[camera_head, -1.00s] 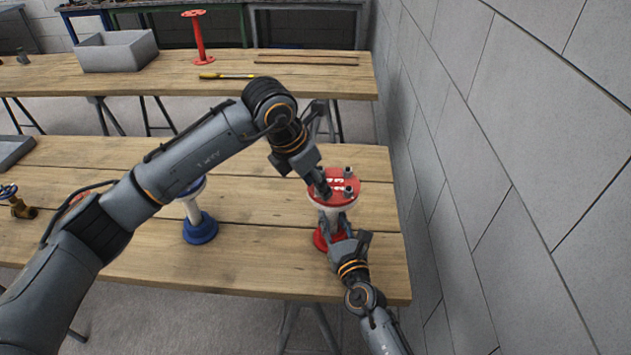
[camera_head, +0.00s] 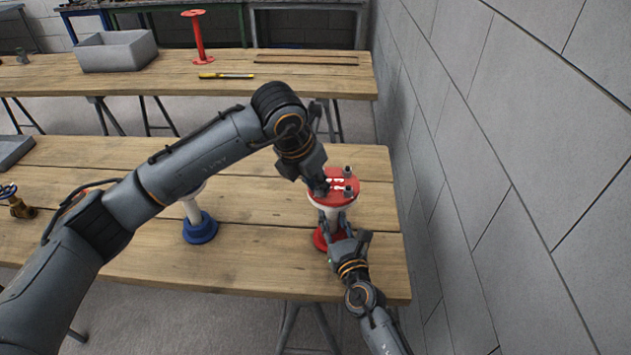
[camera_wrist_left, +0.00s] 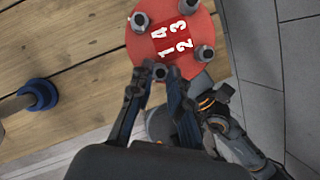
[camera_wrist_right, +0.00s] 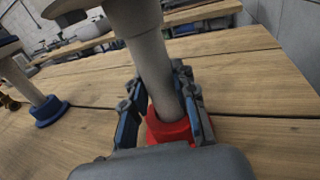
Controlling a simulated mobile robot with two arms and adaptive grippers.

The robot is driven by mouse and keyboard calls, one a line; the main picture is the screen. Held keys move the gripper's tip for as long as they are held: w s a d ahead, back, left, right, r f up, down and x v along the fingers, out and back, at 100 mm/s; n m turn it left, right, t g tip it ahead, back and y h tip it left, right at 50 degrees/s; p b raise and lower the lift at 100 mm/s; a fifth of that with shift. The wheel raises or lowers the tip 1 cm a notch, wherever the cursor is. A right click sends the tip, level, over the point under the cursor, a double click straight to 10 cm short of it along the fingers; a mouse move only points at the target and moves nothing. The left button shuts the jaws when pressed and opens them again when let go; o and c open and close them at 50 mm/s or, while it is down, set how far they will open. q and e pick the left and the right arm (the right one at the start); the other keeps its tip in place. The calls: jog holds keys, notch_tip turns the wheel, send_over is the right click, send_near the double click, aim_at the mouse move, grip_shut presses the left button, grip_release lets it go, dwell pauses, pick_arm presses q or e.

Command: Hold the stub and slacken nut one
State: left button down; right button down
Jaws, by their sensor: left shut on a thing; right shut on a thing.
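The stub has a red top flange (camera_head: 350,195) with numbers and bolts, a pale pipe (camera_wrist_right: 150,65) and a red base (camera_wrist_right: 165,128); it stands upright on the near table. In the left wrist view the flange (camera_wrist_left: 150,48) carries marks 1 to 4, each beside a nut. My left gripper (camera_head: 322,188) comes from above and is shut on nut one (camera_wrist_left: 160,72), beside the 1; its fingers partly hide the nut. My right gripper (camera_head: 336,222) is shut on the stub's pipe, below the flange; its fingers (camera_wrist_right: 165,98) lie on both sides of the pipe.
A stub with a blue base (camera_head: 200,230) stands to the left, partly behind my left arm. A brass valve (camera_head: 18,207) and a grey tray (camera_head: 14,150) are at the far left. A block wall (camera_head: 500,150) rises close on the right. The wood between the stubs is clear.

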pick_arm(q)
jog(key=shift+n+t+y, duration=0.3)
jog(key=shift+n, duration=0.7)
jog(key=c, duration=1.3)
grip_release()
jog(key=shift+o, duration=0.2)
jog(key=v, duration=1.2)
